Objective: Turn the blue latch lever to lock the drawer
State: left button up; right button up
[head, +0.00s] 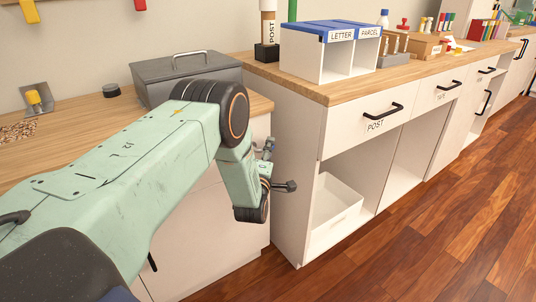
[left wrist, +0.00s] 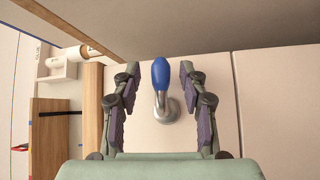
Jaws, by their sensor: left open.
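The blue latch lever (left wrist: 160,73) shows in the left wrist view, with a blue grip on a bent metal stem and a round metal base on a pale panel. My left gripper (left wrist: 159,67) is open, with one finger on each side of the lever and visible gaps to both. In the head view my left gripper (head: 279,168) is beside the white cabinet end; the lever cannot be made out there. A white drawer (head: 345,130) labelled POST with a black handle is shut, to the right of the gripper. My right gripper is not in view.
A wooden counter (head: 350,90) carries a letter and parcel sorter (head: 312,60). A grey metal box (head: 187,72) stands on the lower desk behind my arm. An open shelf below the drawer holds a white bin (head: 335,210). The wooden floor (head: 440,230) at right is clear.

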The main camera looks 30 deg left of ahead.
pick_arm(q)
jog(key=shift+w, duration=0.15)
jog(key=shift+c, duration=0.3)
jog(key=shift+c, duration=0.6)
grip_shut()
